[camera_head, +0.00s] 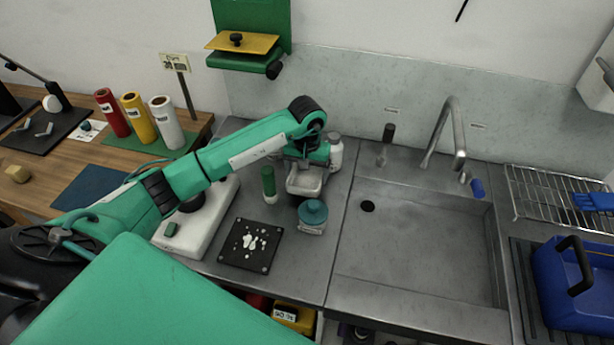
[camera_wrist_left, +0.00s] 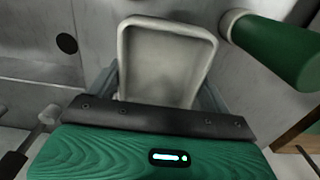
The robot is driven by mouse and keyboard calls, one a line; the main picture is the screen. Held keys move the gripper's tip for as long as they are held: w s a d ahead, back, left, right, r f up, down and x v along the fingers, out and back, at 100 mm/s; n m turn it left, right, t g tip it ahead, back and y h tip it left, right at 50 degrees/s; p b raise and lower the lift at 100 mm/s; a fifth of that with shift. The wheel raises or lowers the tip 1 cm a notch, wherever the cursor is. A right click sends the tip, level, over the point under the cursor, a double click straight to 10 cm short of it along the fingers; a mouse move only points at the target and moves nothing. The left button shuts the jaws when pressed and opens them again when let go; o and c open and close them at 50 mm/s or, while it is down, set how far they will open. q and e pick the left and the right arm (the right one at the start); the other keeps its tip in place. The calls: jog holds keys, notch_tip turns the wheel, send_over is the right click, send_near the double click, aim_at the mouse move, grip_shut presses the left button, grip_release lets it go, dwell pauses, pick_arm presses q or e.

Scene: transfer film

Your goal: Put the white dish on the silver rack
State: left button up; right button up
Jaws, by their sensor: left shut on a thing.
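The white dish (camera_head: 305,184) is a small rectangular tray with a raised rim, over the steel counter left of the sink. My left gripper (camera_head: 304,165) is shut on the dish, coming from behind it in the head view. In the left wrist view the dish (camera_wrist_left: 166,60) fills the space between the fingers of my left gripper (camera_wrist_left: 160,92). Whether the dish touches the counter I cannot tell. The silver rack (camera_head: 530,192) is a wire rack right of the sink, apart from the dish. My right gripper is not in view.
A green-capped tube (camera_head: 269,184), a teal-lidded jar (camera_head: 312,217) and a white bottle (camera_head: 336,153) stand close around the dish. The sink (camera_head: 415,250) and its tall faucet (camera_head: 458,135) lie between dish and rack. A blue bin (camera_head: 570,290) stands in front of the rack.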

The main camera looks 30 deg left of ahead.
aim_at(307, 180)
pick_arm(q)
jog(key=shift+f, duration=1.5)
jog(key=o, duration=0.9)
